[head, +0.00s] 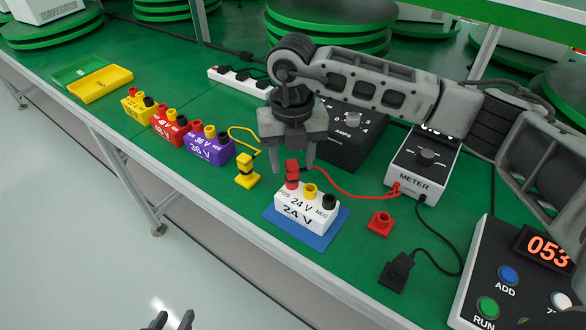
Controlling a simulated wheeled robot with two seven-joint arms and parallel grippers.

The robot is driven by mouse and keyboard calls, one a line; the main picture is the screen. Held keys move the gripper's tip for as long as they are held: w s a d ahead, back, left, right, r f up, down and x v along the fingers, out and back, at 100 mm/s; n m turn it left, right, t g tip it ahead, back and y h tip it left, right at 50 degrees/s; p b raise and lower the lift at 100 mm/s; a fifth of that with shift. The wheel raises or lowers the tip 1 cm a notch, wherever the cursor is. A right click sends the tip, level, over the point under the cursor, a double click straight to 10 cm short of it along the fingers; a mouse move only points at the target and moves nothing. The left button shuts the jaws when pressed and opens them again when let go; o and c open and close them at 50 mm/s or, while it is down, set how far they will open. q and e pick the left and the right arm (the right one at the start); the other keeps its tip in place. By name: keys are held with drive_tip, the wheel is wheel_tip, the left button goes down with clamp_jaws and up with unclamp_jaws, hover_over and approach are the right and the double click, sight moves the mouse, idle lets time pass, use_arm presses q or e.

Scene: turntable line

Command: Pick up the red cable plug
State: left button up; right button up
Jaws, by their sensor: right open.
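The red cable plug (292,169) stands upright at the POS post of the white 24 V block (306,208). A red cable runs from it to the meter (424,168). My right gripper (293,164) is open and points down from above, with its fingers around the plug's upper part, one on either side in this view. I cannot tell whether they touch it. Only dark tips of my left gripper (171,321) show at the bottom edge, away from the table; the rest is cut off.
The 24 V block sits on a blue mat (277,226). A yellow plug (247,172), a red socket piece (380,223) and a black plug (397,270) lie around it. Purple (208,151), red and yellow blocks stand left. A black AMPS box (352,150) stands behind; a button panel (520,275) is right.

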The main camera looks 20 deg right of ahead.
sight(292, 165)
drive_tip(key=c, duration=1)
drive_tip(key=shift+r, duration=0.15)
drive_tip(key=shift+r, duration=0.2)
drive_tip(key=r, duration=0.3)
drive_tip(key=shift+s+a+r, duration=0.15)
drive_tip(key=shift+s, duration=0.1)
drive_tip(key=s+a+r, duration=0.1)
drive_tip(key=s+r, duration=0.2)
drive_tip(key=s, duration=0.1)
drive_tip(key=s+a+r+b, duration=0.1)
drive_tip(key=s+a+r, duration=0.1)
drive_tip(key=s+r, duration=0.1)
drive_tip(key=s+a+r, duration=0.1)
drive_tip(key=s+r, duration=0.2)
drive_tip(key=s, duration=0.2)
drive_tip(key=shift+s+a+b, duration=0.3)
drive_tip(key=shift+a, duration=0.05)
